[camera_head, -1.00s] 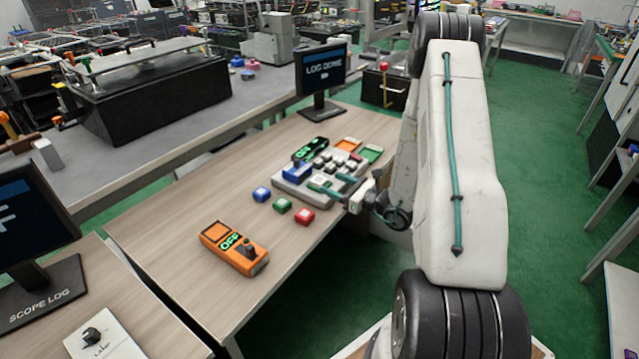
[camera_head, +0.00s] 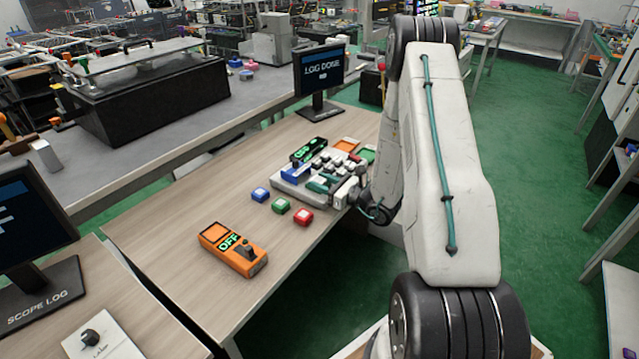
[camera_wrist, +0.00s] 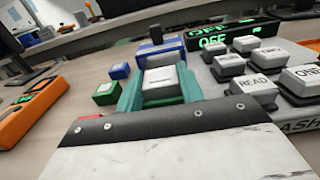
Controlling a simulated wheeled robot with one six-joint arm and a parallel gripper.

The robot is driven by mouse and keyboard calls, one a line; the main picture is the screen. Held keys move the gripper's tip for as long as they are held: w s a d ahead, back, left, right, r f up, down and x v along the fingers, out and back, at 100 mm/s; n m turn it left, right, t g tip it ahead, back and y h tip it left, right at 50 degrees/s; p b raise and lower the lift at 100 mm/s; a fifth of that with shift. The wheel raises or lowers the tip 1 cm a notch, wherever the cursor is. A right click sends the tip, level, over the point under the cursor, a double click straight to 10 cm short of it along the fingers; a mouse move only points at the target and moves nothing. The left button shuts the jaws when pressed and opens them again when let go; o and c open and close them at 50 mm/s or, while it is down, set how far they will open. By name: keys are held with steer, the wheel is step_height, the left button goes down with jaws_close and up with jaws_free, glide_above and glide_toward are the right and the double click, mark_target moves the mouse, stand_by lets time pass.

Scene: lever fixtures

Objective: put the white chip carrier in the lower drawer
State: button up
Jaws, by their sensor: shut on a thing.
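My gripper (camera_wrist: 160,88) has two teal fingers, shut on a small block with a whitish top, which I take for the white chip carrier (camera_wrist: 160,78). In the wrist view the block sits between the fingertips; its lower part is hidden by the fingers and the gripper body. In the head view my gripper (camera_head: 322,184) is low over the front part of the grey keypad panel (camera_head: 292,194), and the carrier cannot be made out. I cannot tell whether it touches the panel. No lower drawer can be made out in either view.
Blue (camera_head: 260,194), green (camera_head: 281,206) and red (camera_head: 303,216) blocks stand left of the panel. An orange OFF switch box (camera_head: 233,249) sits near the table front. A monitor (camera_head: 320,75) stands behind. A dark box (camera_head: 371,88) is partly hidden by my arm.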

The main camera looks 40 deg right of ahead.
mark_target(323, 183)
steer(key=shift+r, duration=0.95)
steer(key=shift+s+a+r, duration=0.1)
steer(key=shift+s+r, duration=0.2)
steer(key=shift+r, duration=0.6)
steer(key=s+a+r, duration=0.1)
steer(key=s+a, duration=0.3)
steer(key=s, duration=1.1)
steer(key=shift+n+g+y, duration=0.3)
steer(key=shift+n+y, duration=0.2)
steer(key=shift+y, duration=0.1)
steer(key=x, duration=0.4)
steer(key=f+x, duration=0.1)
steer(key=x, duration=0.3)
steer(key=a+x, duration=0.1)
steer(key=x, duration=0.3)
steer(key=shift+s+f, duration=0.2)
steer(key=shift+f, duration=0.15)
steer(key=shift+n+y, duration=0.3)
steer(key=shift+y, duration=0.3)
steer(key=w+a, duration=0.5)
steer(key=a, duration=0.1)
steer(key=w+a, duration=0.3)
steer(key=shift+w+a+f, duration=0.2)
steer(key=shift+w+f, duration=0.1)
steer(key=shift+f, duration=0.05)
